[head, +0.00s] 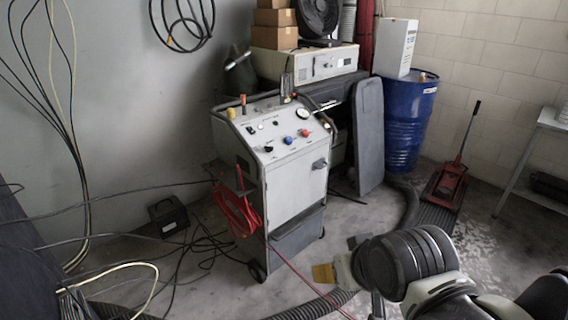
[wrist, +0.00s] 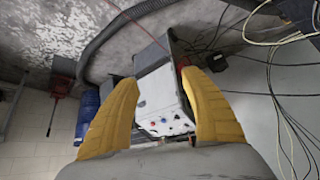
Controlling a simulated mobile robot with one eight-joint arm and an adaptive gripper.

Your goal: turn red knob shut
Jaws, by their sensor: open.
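The red knob (head: 304,133) sits on the sloped top panel of a white and grey wheeled cabinet (head: 295,187), right of a blue knob (head: 288,140) and a black knob (head: 268,149). My gripper (head: 332,262) is at the lower right in the head view, in front of the cabinet and well apart from it. In the wrist view my gripper (wrist: 160,80) shows two yellow fingers spread wide with nothing between them. The cabinet (wrist: 158,92) appears upside down beyond them.
A red cable (head: 236,212) hangs on the cabinet's left side. A corrugated hose (head: 318,303) and loose black cables lie on the floor. A blue barrel (head: 405,120) and a red floor jack (head: 449,183) stand at the right. Some bare floor lies before the cabinet.

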